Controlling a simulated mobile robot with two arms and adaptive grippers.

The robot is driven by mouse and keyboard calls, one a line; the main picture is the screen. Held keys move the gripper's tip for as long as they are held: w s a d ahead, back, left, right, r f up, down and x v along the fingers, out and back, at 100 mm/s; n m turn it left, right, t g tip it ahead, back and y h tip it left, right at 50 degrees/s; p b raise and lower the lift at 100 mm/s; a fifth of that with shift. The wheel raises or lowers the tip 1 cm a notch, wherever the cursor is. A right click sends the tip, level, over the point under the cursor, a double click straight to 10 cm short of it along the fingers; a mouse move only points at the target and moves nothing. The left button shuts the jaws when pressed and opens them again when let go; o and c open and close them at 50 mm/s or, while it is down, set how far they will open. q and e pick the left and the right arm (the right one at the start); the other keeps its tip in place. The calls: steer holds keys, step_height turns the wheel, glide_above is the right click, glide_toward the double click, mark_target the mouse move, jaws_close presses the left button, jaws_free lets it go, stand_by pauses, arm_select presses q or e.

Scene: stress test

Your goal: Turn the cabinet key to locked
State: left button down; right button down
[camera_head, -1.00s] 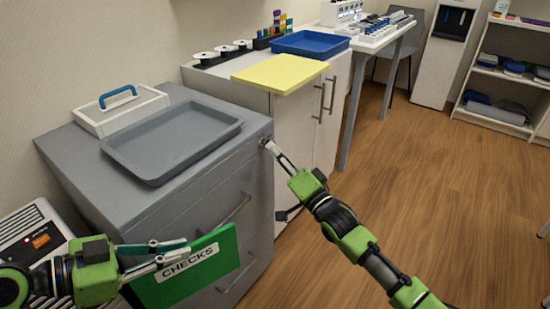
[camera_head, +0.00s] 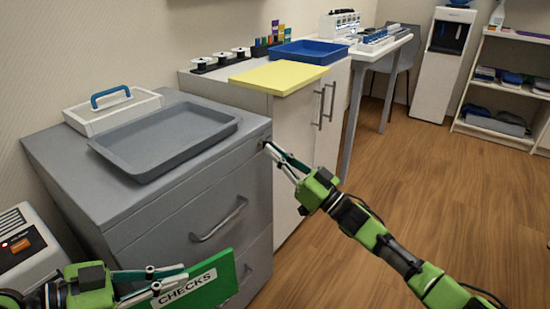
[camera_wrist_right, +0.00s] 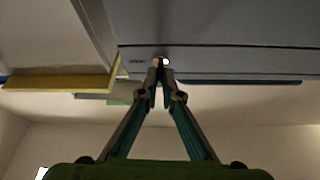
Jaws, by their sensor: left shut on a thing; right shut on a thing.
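The grey drawer cabinet (camera_head: 165,222) stands at the left with its drawers shut. My right gripper (camera_head: 267,147) is at the upper right corner of its front, where the lock is. In the right wrist view its fingertips (camera_wrist_right: 160,66) close on a small shiny piece at the cabinet face, apparently the key (camera_wrist_right: 166,61). The fingers hide most of it, so I cannot read its angle. My left gripper (camera_head: 185,277) is shut on a green folder (camera_head: 212,290) labelled CHECKS, held in front of the cabinet.
A grey tray (camera_head: 168,140) and a white box with a blue handle (camera_head: 112,108) are on the cabinet top. A white cabinet (camera_head: 297,130) with a yellow board (camera_head: 279,77) stands beside it. The wooden floor at the right is clear.

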arm_select(q)
steer(key=shift+f, duration=0.3)
arm_select(e)
steer(key=shift+f+n+g+y, duration=0.15)
steer(key=shift+n+g+y, duration=0.15)
steer(key=shift+n, duration=0.5)
steer(key=c, duration=2.2)
jaws_free()
steer(key=shift+c, duration=0.2)
steer(key=shift+d, duration=0.1)
steer(key=v, duration=1.1)
steer(key=shift+s+d+f, duration=0.15)
steer(key=shift+s+d, duration=0.05)
steer(key=shift+d, duration=0.15)
arm_select(q)
steer(key=shift+d+f, duration=0.1)
arm_select(e)
steer(key=shift+d, duration=0.1)
